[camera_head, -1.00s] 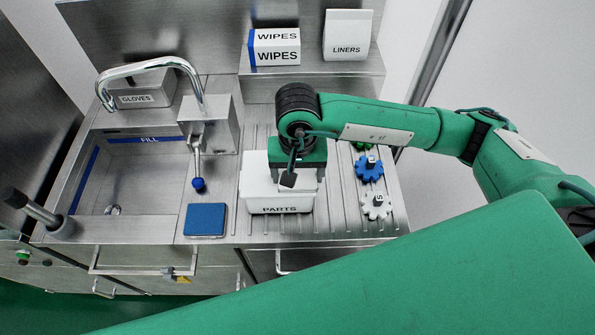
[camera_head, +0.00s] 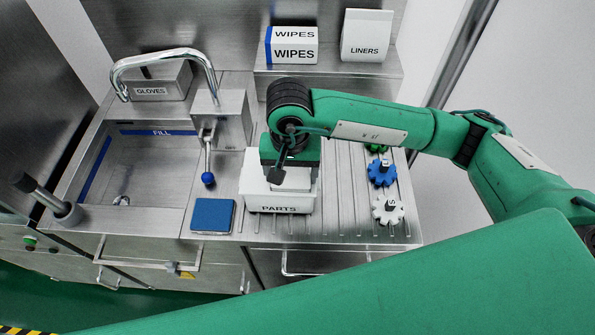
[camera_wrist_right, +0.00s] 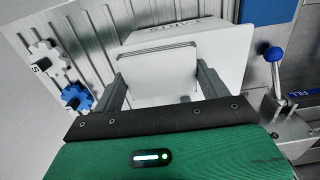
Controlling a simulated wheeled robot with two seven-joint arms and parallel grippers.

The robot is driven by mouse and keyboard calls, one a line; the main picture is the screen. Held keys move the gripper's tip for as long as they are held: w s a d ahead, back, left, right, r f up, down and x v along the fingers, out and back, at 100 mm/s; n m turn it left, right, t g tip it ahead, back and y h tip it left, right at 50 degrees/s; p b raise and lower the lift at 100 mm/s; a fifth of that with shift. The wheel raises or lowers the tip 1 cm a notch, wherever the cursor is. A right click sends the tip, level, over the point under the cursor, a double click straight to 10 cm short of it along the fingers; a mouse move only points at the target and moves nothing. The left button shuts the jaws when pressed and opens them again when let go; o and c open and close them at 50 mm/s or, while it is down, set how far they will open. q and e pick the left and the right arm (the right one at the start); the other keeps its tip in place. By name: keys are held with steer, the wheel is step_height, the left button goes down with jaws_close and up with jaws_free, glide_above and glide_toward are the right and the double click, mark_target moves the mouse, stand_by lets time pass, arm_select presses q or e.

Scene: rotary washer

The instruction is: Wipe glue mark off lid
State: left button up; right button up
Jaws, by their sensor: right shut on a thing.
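A white box labelled PARTS (camera_head: 279,206) stands on the ribbed drainboard; its white top is partly covered by my right gripper (camera_head: 290,176). The gripper points down over it, shut on a flat white piece (camera_head: 288,183). In the right wrist view, this white piece (camera_wrist_right: 160,72) sits between the fingers of my right gripper (camera_wrist_right: 162,82), over the white box (camera_wrist_right: 215,45). I cannot tell whether the piece is a wipe or part of the lid, nor whether it touches the box. No glue mark shows. My left gripper is out of view.
A blue square pad (camera_head: 212,216) lies left of the box. A tap lever with a blue knob (camera_head: 208,179) and a sink (camera_head: 135,170) are further left. Gears, one blue (camera_head: 381,173) and one white (camera_head: 387,210), lie right. A WIPES box (camera_head: 293,47) stands on the back shelf.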

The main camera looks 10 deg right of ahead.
steer(key=shift+w+a, duration=0.2)
steer(key=shift+a, duration=0.45)
steer(key=shift+a, duration=0.1)
steer(key=shift+w+a+f+b, duration=0.15)
steer(key=shift+w+a+b, duration=0.1)
steer(key=shift+a+b, duration=0.35)
steer(key=shift+w+a+b, duration=0.1)
steer(key=shift+a+b, duration=0.25)
steer(key=shift+a, duration=0.15)
steer(key=shift+d+f, duration=0.1)
steer(key=shift+d, duration=0.05)
